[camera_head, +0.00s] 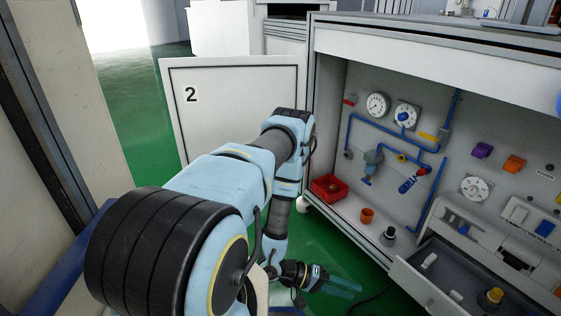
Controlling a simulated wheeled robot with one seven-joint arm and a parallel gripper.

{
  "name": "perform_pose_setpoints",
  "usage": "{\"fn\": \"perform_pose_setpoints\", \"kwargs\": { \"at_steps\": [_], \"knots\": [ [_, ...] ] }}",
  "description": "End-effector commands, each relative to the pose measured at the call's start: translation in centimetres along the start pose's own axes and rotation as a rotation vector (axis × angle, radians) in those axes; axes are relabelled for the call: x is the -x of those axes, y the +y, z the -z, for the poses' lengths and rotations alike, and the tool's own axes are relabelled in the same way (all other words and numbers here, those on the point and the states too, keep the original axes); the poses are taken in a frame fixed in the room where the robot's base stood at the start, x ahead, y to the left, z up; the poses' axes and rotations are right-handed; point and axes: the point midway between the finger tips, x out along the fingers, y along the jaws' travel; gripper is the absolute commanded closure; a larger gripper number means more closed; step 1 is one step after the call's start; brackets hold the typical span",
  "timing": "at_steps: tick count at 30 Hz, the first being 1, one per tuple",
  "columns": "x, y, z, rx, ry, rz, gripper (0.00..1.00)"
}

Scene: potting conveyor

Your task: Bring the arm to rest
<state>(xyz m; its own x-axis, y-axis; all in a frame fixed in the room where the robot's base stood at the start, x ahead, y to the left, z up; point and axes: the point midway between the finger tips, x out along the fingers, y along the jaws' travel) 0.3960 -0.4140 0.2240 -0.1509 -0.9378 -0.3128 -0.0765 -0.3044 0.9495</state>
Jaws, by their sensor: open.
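My arm, light blue with black joints, reaches forward from the lower left and bends down at the elbow. My gripper (345,287) is at the lower middle, low over the green floor, pointing right. Its bluish fingers look spread apart with nothing between them. It is apart from the open cabinet (368,240) and left of the pulled-out drawer (425,290). The exact gap to the cabinet's lower edge is hard to tell.
A cabinet door marked 2 (235,115) stands open behind my arm. Inside the cabinet are a red bin (328,188), an orange pot (367,215), blue pipes and gauges (377,105). A dark cable (372,299) lies on the floor. A pale panel (75,95) stands at left.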

Motion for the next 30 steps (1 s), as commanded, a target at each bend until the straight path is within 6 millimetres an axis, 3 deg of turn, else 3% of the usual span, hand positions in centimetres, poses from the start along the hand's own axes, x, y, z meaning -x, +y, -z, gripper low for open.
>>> {"fn": "perform_pose_setpoints", "kwargs": {
  "at_steps": [5, 10, 15, 18, 24, 30],
  "knots": [
    [1.2, 0.6, 4.2, -0.105, 0.056, 0.124, 0.55],
    [3.8, 1.7, 9.4, -0.222, 0.125, 0.302, 0.55],
    [9.3, 4.1, 15.5, -0.338, 0.208, 0.563, 0.55],
    [13.3, 6.0, 17.9, -0.374, 0.245, 0.716, 0.55],
    [21.7, 10.7, 19.7, -0.372, 0.285, 0.985, 0.55],
    [29.1, 15.9, 17.2, -0.288, 0.280, 1.181, 0.55]
  ]
}}
